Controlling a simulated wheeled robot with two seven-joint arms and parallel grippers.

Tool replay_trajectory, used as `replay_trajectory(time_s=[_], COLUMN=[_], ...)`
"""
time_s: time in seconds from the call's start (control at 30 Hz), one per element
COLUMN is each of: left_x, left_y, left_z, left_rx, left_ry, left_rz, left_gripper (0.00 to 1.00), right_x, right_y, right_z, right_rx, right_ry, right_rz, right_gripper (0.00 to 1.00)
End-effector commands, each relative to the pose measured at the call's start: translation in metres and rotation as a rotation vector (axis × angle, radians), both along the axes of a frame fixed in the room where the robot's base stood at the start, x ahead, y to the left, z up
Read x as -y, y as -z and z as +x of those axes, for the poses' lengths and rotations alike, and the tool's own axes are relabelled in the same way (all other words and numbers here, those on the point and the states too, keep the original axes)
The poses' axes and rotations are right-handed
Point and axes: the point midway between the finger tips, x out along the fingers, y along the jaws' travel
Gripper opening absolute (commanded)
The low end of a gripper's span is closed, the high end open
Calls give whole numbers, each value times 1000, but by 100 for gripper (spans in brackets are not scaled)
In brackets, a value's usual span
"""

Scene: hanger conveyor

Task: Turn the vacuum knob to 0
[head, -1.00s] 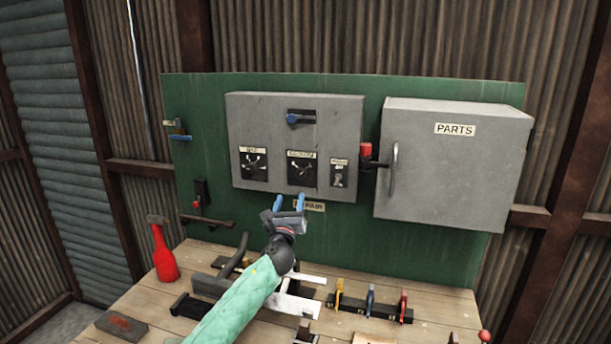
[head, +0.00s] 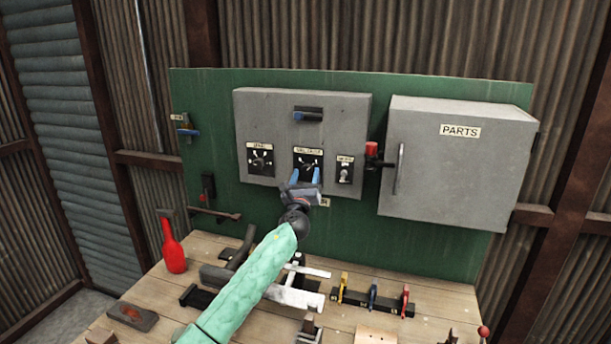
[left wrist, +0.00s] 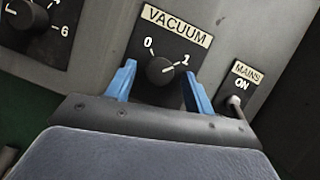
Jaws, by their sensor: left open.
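The vacuum knob (left wrist: 160,67) is a dark round dial with a white pointer line on a black plate, under a label reading VACUUM (left wrist: 177,25). Its pointer is turned toward the 1 mark, at the right; the 0 mark is at upper left. In the head view the knob's plate (head: 309,160) is on the grey control box. My left gripper (head: 304,176) is open just in front of and below the knob. In the left wrist view its blue fingers (left wrist: 160,88) stand on either side of the knob, apart from it. My right gripper is not in view.
Another dial (head: 260,160) is left of the vacuum plate, and the MAINS switch (head: 345,171) marked ON is close on the right. A red-knobbed lever (head: 371,150) and PARTS cabinet (head: 455,165) are further right. The workbench (head: 150,300) holds tools.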

Motion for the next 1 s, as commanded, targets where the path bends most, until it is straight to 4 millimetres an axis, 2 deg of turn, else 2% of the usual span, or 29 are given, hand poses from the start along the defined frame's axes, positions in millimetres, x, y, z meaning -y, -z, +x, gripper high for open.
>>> replay_trajectory(time_s=[0.17,0.3,0.4,0.73,1.0], left_x=[0,0,0,0,2], left_y=[0,0,0,0,0], left_z=[0,0,0,0,-1], left_rx=[0,0,0,-13,-65], left_ry=[0,0,-1,-1,0], left_rz=[0,0,0,-42,-202], left_gripper=[51,24,9,9,9], right_x=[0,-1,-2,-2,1], right_y=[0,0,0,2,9], right_z=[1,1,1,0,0], right_rx=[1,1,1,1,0], right_ry=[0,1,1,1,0], right_rz=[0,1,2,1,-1], right_gripper=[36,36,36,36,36])
